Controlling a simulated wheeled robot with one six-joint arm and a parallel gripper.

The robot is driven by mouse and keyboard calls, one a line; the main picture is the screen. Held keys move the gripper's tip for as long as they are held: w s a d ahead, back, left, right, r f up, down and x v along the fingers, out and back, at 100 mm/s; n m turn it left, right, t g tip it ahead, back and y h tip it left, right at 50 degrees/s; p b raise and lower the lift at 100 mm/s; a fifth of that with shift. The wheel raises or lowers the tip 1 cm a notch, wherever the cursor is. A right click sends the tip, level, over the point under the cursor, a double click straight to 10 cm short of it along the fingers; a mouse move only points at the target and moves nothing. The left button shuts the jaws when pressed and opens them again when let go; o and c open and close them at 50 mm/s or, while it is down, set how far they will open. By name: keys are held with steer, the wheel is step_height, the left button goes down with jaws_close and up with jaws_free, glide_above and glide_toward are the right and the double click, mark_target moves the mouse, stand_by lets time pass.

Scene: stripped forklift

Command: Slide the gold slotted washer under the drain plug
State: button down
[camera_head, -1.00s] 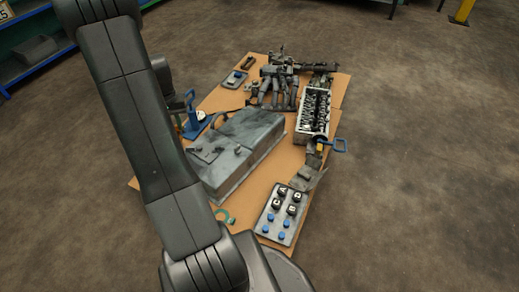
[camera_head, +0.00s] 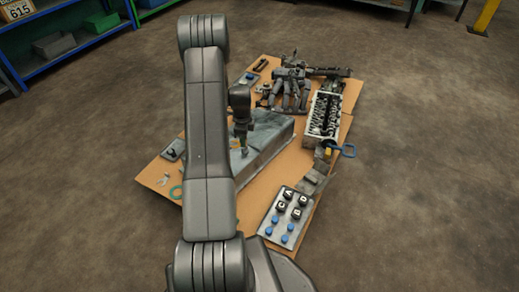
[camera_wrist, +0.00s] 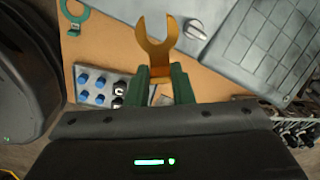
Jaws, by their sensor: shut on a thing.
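The gold slotted washer (camera_wrist: 157,48) is held by its stem between the green fingers of my gripper (camera_wrist: 161,78) in the wrist view. Its open fork points up the picture, away from my gripper. A grey round-headed fitting (camera_wrist: 195,28), which looks like the drain plug, stands on the grey pan (camera_wrist: 222,12), just right of the fork and apart from it in the picture. In the head view my gripper (camera_head: 240,140) hangs over the grey pan (camera_head: 268,139). My arm hides the pan's left part there. I cannot tell the washer's height over the pan.
A green slotted ring (camera_wrist: 74,18) lies on the orange board (camera_wrist: 112,45). A panel with blue and black knobs (camera_head: 284,216) sits at the board's near end. An engine block (camera_head: 324,113) and a blue-handled tool (camera_head: 340,150) lie right of the pan.

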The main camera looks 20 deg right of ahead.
steer(key=s+d+f+m+b, duration=0.1)
steer(key=d+f+m+b, duration=0.2)
steer(key=f, duration=0.9)
steer(key=shift+s+d+m, duration=0.4)
steer(key=shift+d+m, duration=1.15)
steer(key=shift+m, duration=0.15)
steer(key=shift+w+a+b, duration=0.1)
steer(key=shift+w+b, duration=0.1)
steer(key=shift+b, duration=0.2)
steer(key=shift+w+a, duration=0.3)
steer(key=shift+w, duration=0.25)
steer(key=shift+w+a+b, duration=0.25)
steer(key=shift+w+b, duration=0.15)
steer(key=shift+w, duration=0.05)
steer(key=shift+w+a, duration=0.3)
steer(key=shift+w, duration=0.2)
steer(key=shift+w+a+b, duration=0.1)
steer(key=shift+w+b, duration=0.15)
steer(key=shift+b, duration=0.15)
steer(key=shift+w+a, duration=0.15)
steer(key=shift+w, duration=0.1)
